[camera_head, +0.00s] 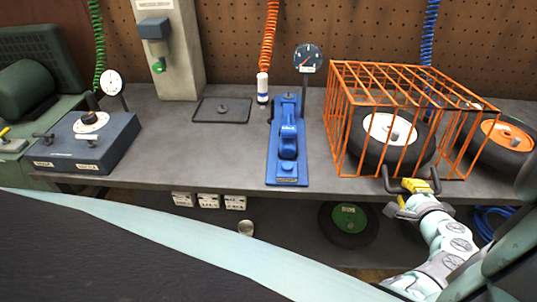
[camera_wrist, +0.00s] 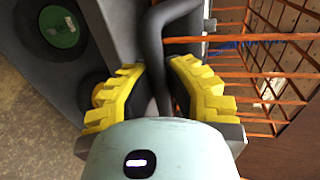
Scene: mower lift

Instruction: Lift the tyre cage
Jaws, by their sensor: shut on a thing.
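The tyre cage (camera_head: 357,83) is an orange wire box standing on the right part of the grey bench. A dark bent handle (camera_head: 390,181) is at the lower front of the cage. My gripper (camera_head: 415,187) is at this handle, at the bench's front edge. In the wrist view, the yellow fingers of my gripper (camera_wrist: 160,95) are closed around the dark handle bar (camera_wrist: 155,45). Orange cage wires (camera_wrist: 235,39) show to the right there. The cage looks level on the bench.
A tyre with an orange hub (camera_head: 507,134) is right of the cage. A blue tool with a gauge (camera_head: 288,145) stands left of it. A blue-grey control box (camera_head: 92,140) sits at the far left. A green-hubbed wheel (camera_head: 349,219) is below the bench.

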